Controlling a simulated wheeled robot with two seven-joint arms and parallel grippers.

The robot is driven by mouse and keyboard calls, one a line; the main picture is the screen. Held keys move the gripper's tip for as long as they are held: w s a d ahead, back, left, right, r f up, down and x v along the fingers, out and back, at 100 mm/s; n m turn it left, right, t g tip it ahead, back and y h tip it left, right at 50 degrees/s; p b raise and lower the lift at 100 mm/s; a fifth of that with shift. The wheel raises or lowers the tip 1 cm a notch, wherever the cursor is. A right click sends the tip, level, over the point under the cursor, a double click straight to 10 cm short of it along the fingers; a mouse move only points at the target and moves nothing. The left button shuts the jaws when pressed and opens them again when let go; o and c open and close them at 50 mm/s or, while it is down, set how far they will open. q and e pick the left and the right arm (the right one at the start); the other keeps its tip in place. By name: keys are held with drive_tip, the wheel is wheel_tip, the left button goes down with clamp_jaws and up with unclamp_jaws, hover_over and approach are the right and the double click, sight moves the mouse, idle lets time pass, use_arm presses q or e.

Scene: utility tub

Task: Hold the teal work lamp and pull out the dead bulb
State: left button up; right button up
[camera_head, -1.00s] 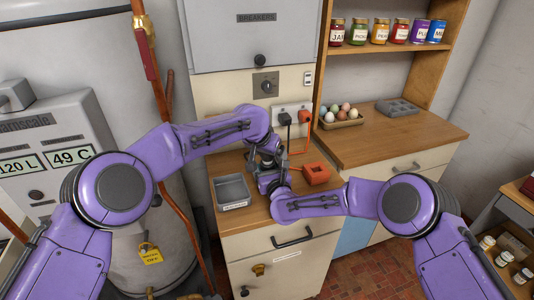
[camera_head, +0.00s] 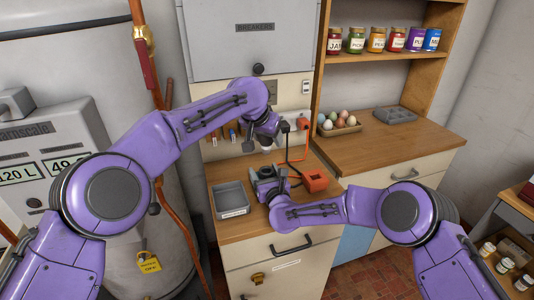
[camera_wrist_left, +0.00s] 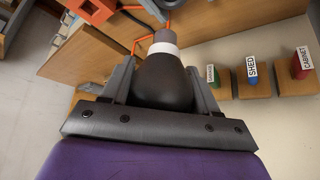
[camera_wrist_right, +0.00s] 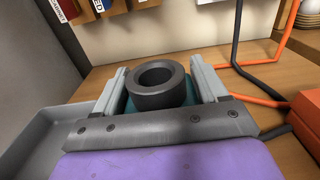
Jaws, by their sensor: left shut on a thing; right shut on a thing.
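My left gripper (camera_head: 262,143) is shut on a dark, blackened bulb (camera_wrist_left: 165,80) with a white band and a grey tip. It holds the bulb raised above the counter, clear of the lamp. My right gripper (camera_head: 268,185) is low over the counter, shut on the teal work lamp (camera_wrist_right: 130,106). Only a little teal shows beneath the lamp's dark round socket ring (camera_wrist_right: 147,99). The socket is open at the top and empty. In the head view the lamp is mostly hidden by the right gripper.
A grey tray (camera_head: 231,198) stands on the counter left of the right gripper. An orange box (camera_head: 315,181) is on the right, with orange and black cords running up to the wall outlet. Labelled tags hang on the wall behind. An egg carton (camera_head: 341,128) sits on the right counter.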

drive_tip(key=o, duration=1.4)
